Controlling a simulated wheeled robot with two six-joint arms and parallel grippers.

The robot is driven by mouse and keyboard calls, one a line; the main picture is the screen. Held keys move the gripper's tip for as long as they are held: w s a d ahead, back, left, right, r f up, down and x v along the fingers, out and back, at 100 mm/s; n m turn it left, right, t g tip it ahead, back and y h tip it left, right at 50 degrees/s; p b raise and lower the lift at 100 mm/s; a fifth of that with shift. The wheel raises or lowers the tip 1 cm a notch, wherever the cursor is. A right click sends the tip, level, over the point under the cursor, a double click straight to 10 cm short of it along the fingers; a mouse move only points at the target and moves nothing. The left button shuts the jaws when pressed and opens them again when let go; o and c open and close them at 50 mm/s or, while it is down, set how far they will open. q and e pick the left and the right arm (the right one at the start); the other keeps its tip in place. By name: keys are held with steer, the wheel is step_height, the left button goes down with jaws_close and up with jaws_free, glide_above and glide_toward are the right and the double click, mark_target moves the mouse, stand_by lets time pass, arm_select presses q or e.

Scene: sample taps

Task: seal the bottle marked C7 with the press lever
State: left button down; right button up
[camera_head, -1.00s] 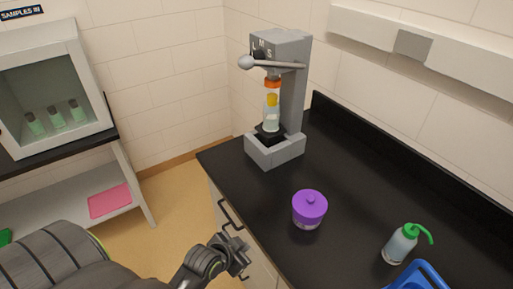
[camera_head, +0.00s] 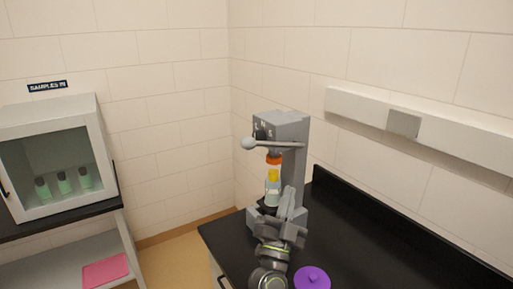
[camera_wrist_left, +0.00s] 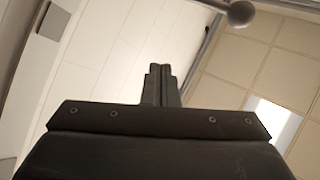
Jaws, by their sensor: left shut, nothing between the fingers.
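The grey press (camera_head: 284,122) stands on the black bench. Its lever (camera_head: 275,145) runs roughly level to the left and ends in a round knob (camera_head: 248,143); the knob also shows at the top of the left wrist view (camera_wrist_left: 241,13). A small bottle (camera_head: 271,192) with a yellow top (camera_head: 273,175) stands in the press under the orange press head (camera_head: 273,159). Its label is too small to read. My left gripper (camera_head: 290,196) is shut and empty, in front of the press and below the lever, hiding part of the press base. Its closed fingers point up in the wrist view (camera_wrist_left: 160,72). My right gripper is not in view.
A glass-fronted cabinet (camera_head: 50,106) with several bottles is at the left, above a shelf with a pink mat (camera_head: 106,270). The bench right of the press is clear.

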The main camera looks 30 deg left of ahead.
arm_select(q)
steer(key=s+a+r+n+g+y, duration=0.1)
steer(key=a+r+n+g+y, duration=0.2)
steer(key=r+n+g+y, duration=0.3)
steer(key=n+g+y, duration=0.1)
steer(key=n+y, duration=0.3)
steer(key=y, duration=0.4)
steer(key=shift+s+a+r, duration=0.15)
steer(key=shift+s, duration=0.2)
